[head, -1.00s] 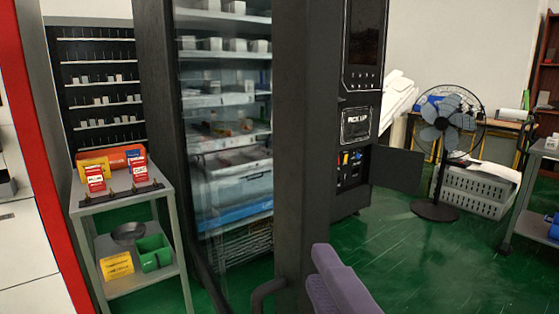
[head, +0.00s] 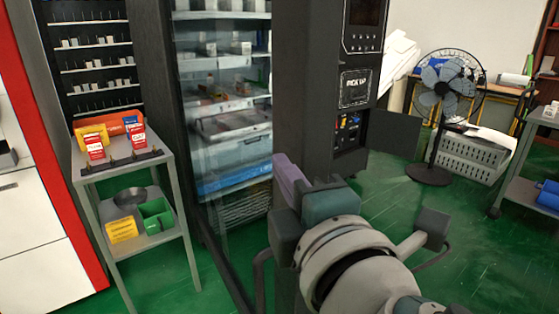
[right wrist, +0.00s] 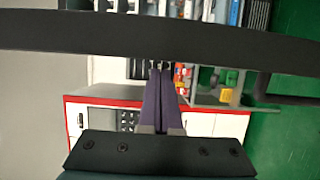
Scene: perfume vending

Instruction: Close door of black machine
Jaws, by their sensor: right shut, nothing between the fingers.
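The black machine (head: 318,60) stands in the centre of the head view, with stocked shelves showing through glass. Its large glass door (head: 222,140) seems to stand open toward me; its exact angle is hard to judge. A dark curved bar, perhaps the handle (head: 261,272), is low beside my right gripper. My right gripper (head: 284,165) has purple fingers, shut and empty, in front of the dark door post. In the right wrist view the closed fingers (right wrist: 158,75) reach toward a dark bar (right wrist: 150,35) that crosses the picture; contact is unclear. My left gripper is out of view.
A grey cart (head: 120,165) with boxes and bins stands at left, near the machine. A small dark flap (head: 395,132) stands out from the machine's lower right. A fan (head: 440,100) and a crate (head: 470,155) are farther right. Green floor is clear between.

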